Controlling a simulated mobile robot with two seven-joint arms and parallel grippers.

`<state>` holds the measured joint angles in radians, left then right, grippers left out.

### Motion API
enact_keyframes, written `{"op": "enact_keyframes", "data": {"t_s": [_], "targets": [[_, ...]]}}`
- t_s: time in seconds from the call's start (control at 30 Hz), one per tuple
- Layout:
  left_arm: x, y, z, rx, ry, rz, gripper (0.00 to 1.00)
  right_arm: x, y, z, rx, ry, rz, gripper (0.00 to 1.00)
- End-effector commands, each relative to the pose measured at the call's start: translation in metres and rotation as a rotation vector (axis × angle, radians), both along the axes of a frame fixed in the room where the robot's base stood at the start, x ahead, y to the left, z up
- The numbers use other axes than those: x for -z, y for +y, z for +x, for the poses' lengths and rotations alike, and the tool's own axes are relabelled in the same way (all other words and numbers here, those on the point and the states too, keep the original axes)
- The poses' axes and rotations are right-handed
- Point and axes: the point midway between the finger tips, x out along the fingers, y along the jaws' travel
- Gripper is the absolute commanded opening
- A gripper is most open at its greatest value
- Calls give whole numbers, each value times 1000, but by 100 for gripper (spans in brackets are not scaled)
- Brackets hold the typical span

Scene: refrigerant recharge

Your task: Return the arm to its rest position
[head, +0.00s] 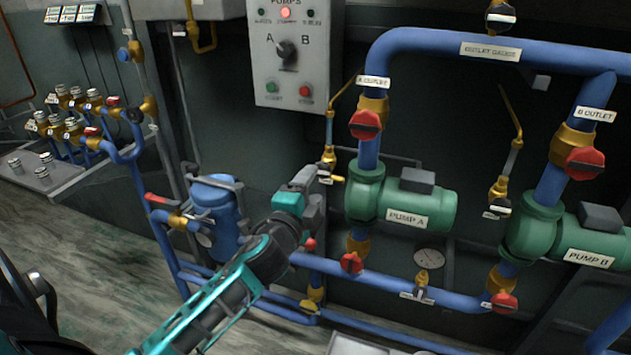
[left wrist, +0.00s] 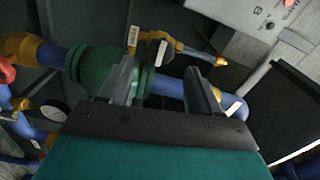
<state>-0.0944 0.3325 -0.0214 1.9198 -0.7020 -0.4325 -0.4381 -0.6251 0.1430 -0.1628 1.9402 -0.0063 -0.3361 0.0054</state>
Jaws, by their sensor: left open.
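My left arm, teal and dark grey, reaches in from the bottom left of the head view. My left gripper (head: 322,174) is in front of the piping just left of Pump A. In the left wrist view the two fingers of the left gripper (left wrist: 163,85) are apart, with nothing held between them. A blue pipe and a green pump flange (left wrist: 92,68) lie behind the fingers. I cannot tell whether the gripper touches anything. My right gripper is not in view.
Green Pump A (head: 420,207) and Pump B (head: 595,248) stand at right, with blue pipes and red-handled valves. A grey control panel (head: 290,55) is above. A blue tank (head: 215,205) stands behind my arm. Open floor (head: 80,240) lies at left.

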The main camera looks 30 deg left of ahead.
Motion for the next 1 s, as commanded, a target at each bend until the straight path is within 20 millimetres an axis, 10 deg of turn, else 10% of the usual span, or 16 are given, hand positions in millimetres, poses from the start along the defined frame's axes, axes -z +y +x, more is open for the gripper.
{"op": "enact_keyframes", "data": {"t_s": [0.77, 1.0], "targets": [[2, -5, -19, 2, 4, -6, 63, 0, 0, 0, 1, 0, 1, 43], [84, -46, -56, 62, 148, -364, 63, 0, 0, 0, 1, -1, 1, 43]]}}
